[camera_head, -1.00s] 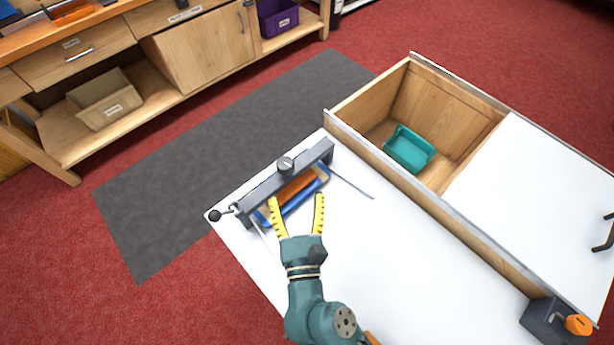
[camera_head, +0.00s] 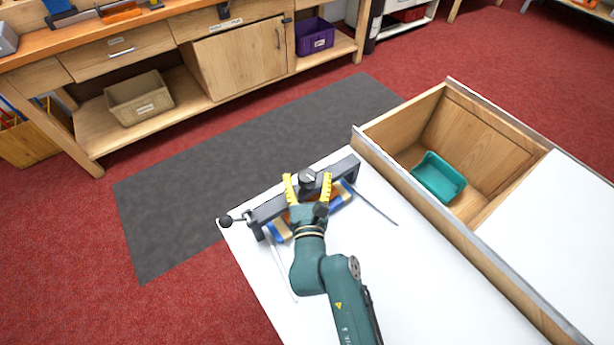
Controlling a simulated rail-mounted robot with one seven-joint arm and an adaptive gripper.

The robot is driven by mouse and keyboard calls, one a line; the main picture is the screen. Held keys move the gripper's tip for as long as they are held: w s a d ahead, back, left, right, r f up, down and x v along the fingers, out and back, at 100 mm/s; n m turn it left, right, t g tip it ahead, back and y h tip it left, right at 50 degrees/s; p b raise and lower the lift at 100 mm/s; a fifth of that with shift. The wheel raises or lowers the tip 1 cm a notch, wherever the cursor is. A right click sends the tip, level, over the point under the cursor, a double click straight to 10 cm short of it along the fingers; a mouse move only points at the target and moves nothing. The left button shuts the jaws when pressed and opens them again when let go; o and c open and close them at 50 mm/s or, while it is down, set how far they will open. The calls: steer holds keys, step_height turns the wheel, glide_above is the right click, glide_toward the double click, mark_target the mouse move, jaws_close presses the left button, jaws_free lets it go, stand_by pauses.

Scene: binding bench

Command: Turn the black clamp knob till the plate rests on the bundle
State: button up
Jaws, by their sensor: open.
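The dark clamp knob (camera_head: 307,175) sits on top of the grey clamp bar (camera_head: 268,210), near its middle. My gripper (camera_head: 308,178) is open, with one yellow finger on each side of the knob. I cannot tell whether the fingers touch it. The bundle (camera_head: 279,231), with blue, tan and orange parts, lies under and in front of the bar. My gripper hides its middle. The clamp plate cannot be made out, nor any gap between it and the bundle.
The clamp stands at the far left corner of the white bench top (camera_head: 400,270). A black ball on a lever (camera_head: 225,221) sticks out at its left end. A thin rod (camera_head: 375,206) lies to the right. An open wooden compartment with a teal tray (camera_head: 438,177) stands further right.

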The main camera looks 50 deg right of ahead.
steer(key=shift+w+d, duration=0.4)
steer(key=c, duration=1.2)
steer(key=shift+a+f+m+g+h+b, duration=0.1)
steer(key=shift+f+m+g+h+b, duration=0.3)
steer(key=shift+b, duration=0.4)
steer(key=shift+r+m+g+h, duration=0.3)
steer(key=shift+g, duration=0.1)
steer(key=o, duration=1.2)
steer(key=shift+s, duration=0.1)
